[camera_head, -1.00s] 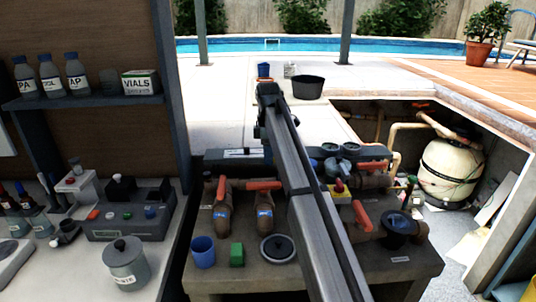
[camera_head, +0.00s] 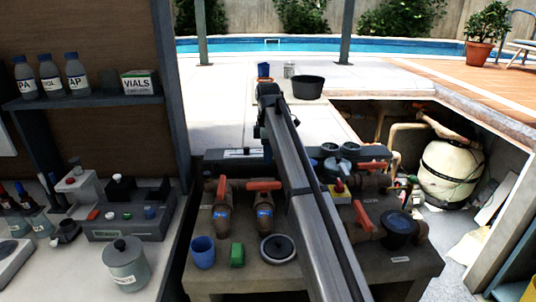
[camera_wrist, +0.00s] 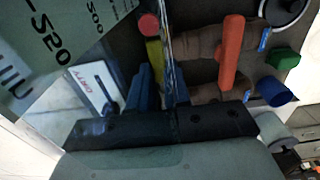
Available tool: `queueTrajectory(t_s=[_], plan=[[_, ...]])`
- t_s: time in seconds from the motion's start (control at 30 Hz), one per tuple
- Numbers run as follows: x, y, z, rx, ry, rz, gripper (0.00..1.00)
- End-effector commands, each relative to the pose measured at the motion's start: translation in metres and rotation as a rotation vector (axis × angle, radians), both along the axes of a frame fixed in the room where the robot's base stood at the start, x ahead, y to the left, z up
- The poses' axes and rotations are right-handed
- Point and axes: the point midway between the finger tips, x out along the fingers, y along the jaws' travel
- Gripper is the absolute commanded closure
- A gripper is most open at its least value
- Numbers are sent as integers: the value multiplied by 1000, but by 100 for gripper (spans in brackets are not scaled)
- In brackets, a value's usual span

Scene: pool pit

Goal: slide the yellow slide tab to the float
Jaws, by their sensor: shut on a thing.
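My gripper (camera_wrist: 158,74) is shut, its blue fingers close together in the wrist view. In the head view my arm hides the fingertips. The yellow slide tab seems to be held between the fingers; I cannot see it clearly there. A clear panel with printed numbers (camera_wrist: 62,42) stands close on the left of the wrist view.
Brown valves with orange handles (camera_head: 264,185) stand near the arm. A blue cup (camera_head: 203,252), a green block (camera_head: 237,255) and a round lid (camera_head: 277,248) sit at the bench front.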

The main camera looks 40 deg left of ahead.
Motion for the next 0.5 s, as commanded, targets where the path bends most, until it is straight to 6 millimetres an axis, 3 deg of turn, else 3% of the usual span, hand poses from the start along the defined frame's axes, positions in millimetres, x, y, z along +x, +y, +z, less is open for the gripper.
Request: queueTrajectory(t_s=[0.5], plan=[[0, 0, 12, 0, 0, 0, 100]])
